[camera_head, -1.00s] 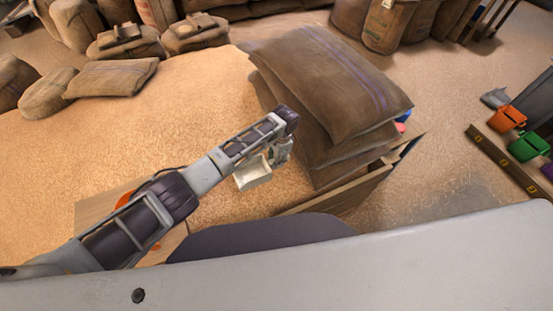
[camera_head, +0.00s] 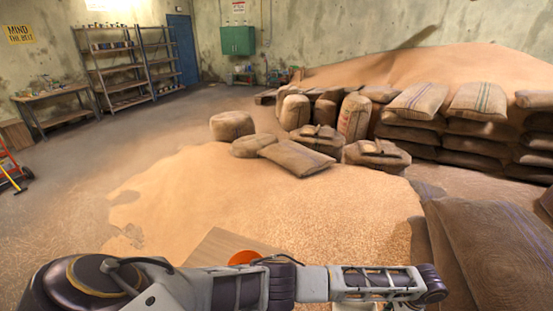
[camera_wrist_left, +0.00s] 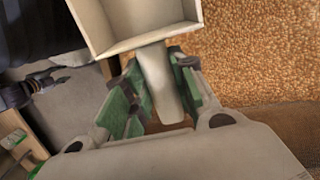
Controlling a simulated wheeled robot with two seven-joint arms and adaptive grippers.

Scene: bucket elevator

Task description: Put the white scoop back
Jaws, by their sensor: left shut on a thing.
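The white scoop (camera_wrist_left: 140,25) shows in the left wrist view, with its open bowl at the top and its handle pointing down. My left gripper (camera_wrist_left: 162,88) has its green-padded fingers on either side of the handle and is shut on it. In the head view my left arm stretches along the bottom edge from the left; the gripper and scoop cannot be made out there. My right gripper is in neither view. Grain lies behind the scoop at the right of the wrist view.
An orange container (camera_head: 243,258) sits on a wooden surface (camera_head: 215,246) behind my arm. A broad grain heap (camera_head: 180,195) spreads ahead, with several sacks (camera_head: 297,158) on its far side. A stack of sacks (camera_head: 500,250) stands close at right. Open floor (camera_head: 80,170) lies at left.

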